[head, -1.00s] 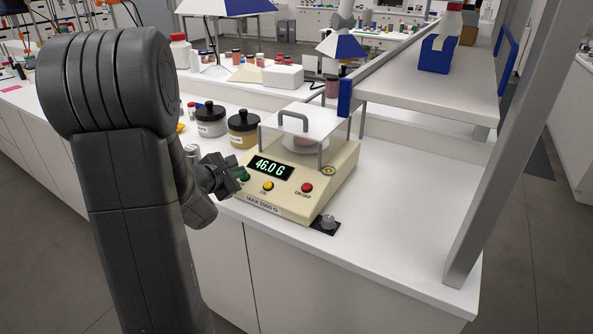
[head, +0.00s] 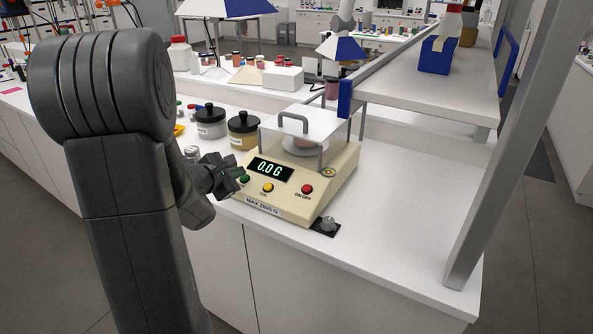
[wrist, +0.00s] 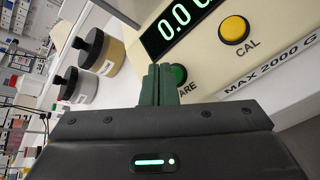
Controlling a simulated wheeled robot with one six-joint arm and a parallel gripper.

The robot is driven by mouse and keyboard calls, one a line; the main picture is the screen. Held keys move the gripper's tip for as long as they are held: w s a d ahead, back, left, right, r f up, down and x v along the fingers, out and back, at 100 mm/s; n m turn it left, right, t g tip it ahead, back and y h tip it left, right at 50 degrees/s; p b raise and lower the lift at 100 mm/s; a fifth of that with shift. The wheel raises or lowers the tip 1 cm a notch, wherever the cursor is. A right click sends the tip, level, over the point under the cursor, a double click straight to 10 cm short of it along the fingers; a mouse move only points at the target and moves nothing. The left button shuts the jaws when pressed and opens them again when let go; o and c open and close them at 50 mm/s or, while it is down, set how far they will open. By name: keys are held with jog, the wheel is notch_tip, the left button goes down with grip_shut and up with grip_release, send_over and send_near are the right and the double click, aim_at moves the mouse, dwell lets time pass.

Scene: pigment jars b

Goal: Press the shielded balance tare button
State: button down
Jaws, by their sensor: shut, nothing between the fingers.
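The shielded balance (head: 290,190) is a cream box on the bench with a clear shield and handle on top. Its display (head: 270,170) reads 0.0 G. The green tare button (wrist: 178,74) shows beside my gripper's fingertips in the wrist view, its label partly hidden. My gripper (wrist: 160,72) is shut and empty, with its tips close at the button's left edge; I cannot tell if they touch it. In the head view my gripper (head: 238,176) is at the balance's left front. A yellow CAL button (wrist: 234,28) and a red ON/OFF button (head: 307,188) are on the same panel.
Two black-lidded jars, one grey-white (head: 211,122) and one tan (head: 243,132), stand left of the balance. A raised shelf (head: 430,85) and a grey post (head: 505,150) are at right. The bench right of the balance is clear.

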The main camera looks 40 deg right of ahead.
jog(key=shift+a+r, duration=0.15)
jog(key=shift+r, duration=0.25)
notch_tip(320, 180, up, 6)
jog(key=a+p, duration=0.2)
jog(key=p, duration=0.1)
jog(key=shift+s+f+p, duration=0.2)
jog(key=shift+s+p, duration=0.2)
jog(key=shift+s, duration=0.05)
jog(key=shift+f, duration=0.1)
